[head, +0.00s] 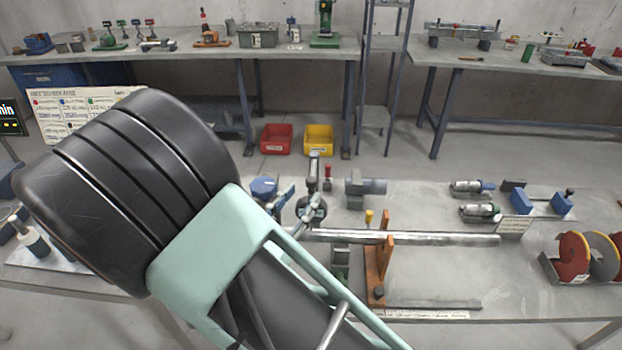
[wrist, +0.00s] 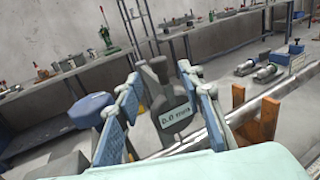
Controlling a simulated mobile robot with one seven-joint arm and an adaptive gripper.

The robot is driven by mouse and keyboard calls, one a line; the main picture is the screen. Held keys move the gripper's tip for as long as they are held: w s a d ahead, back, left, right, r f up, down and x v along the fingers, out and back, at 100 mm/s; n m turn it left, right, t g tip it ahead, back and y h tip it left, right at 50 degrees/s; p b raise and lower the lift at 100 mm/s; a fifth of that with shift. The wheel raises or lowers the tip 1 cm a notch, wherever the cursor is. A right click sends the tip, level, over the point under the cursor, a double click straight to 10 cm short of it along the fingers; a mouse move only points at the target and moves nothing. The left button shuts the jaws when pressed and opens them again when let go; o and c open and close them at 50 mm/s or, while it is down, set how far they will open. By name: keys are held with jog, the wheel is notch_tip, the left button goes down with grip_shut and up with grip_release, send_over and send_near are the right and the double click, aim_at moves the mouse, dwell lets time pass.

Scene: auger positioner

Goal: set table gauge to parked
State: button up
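The table gauge (head: 312,209) is a dark, grey-bodied unit on the workbench, beside the near end of a long metal shaft (head: 430,238). In the wrist view the gauge (wrist: 174,112) shows a pale display that seems to read 0.0 mm, with a grey rounded top above it. My gripper (wrist: 165,108) is open, its blue-padded fingers standing on either side of the gauge. I cannot tell whether either finger touches it. In the head view my arm hides part of the bench and most of my gripper.
An orange bracket (head: 381,260) stands by the shaft. A blue round-topped item (head: 264,188) is left of the gauge. Silver cylinders (head: 473,188), a blue fixture (head: 541,203) and coloured discs (head: 575,255) are on the right.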

aim_at(309, 187)
jog(key=x, duration=0.6)
jog(key=shift+p, duration=0.35)
jog(key=shift+c, duration=0.4)
grip_shut()
